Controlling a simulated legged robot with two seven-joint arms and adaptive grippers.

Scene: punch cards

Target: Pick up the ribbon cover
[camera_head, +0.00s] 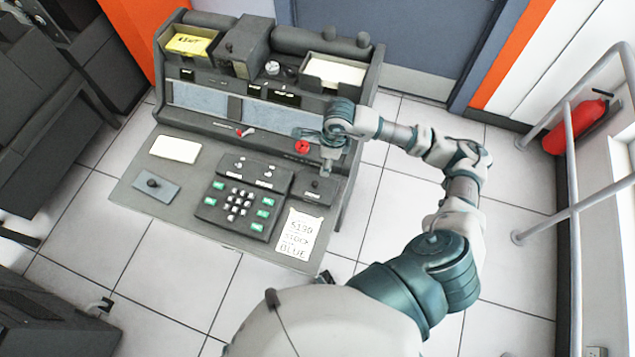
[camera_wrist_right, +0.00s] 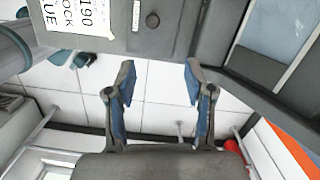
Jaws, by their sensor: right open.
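I cannot tell for certain which part is the ribbon cover. A flat grey-blue plate with a dark knob (camera_head: 155,186) lies at the desk's left. A dark panel with a small round knob (camera_head: 318,188) is at the desk's right; it also shows at the top of the right wrist view (camera_wrist_right: 165,28). My right gripper (camera_head: 327,160) is above the desk's right side, just beyond that panel. In the right wrist view its two fingers (camera_wrist_right: 158,75) are apart with nothing between them. My left gripper is not in view.
A keypad (camera_head: 238,207) is at the desk's middle, and a note (camera_head: 297,236) is in front of the right panel. A red knob (camera_head: 302,147) is close to my right gripper. A white card (camera_head: 175,149) lies at left. Card bins line the raised back.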

